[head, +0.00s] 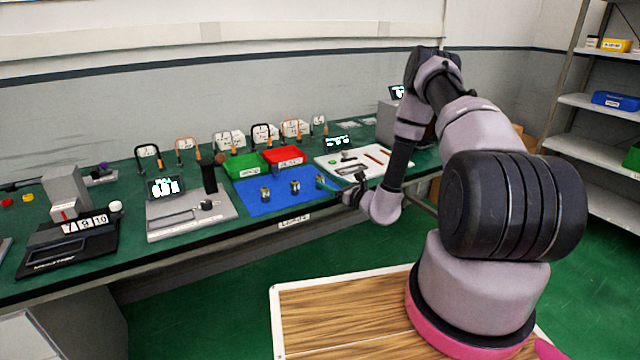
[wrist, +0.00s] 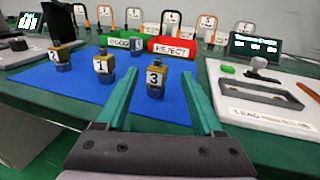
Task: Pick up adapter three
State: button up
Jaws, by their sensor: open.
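Adapter three (wrist: 156,80) is a small brass-and-dark piece with a white label "3", upright on the blue mat (wrist: 75,84). In the wrist view it shows between the two teal fingers of my gripper (wrist: 158,84); I cannot tell whether it is between them or just beyond their tips. My gripper is open and holds nothing. In the head view my gripper (head: 324,182) is low over the right end of the mat, and adapter three is not clearly visible there.
Adapter one (wrist: 102,66) and adapter two (wrist: 60,58) stand on the mat to the left. A green bin (wrist: 120,42) and a red reject bin (wrist: 172,46) stand behind. A white lead fixture (wrist: 265,100) lies right.

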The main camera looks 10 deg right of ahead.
aim_at(321, 177)
jog(key=x, duration=0.4)
jog(key=shift+w+a+r, duration=0.1)
jog(key=shift+a+r, duration=0.1)
jog(key=shift+a, duration=0.05)
grip_shut()
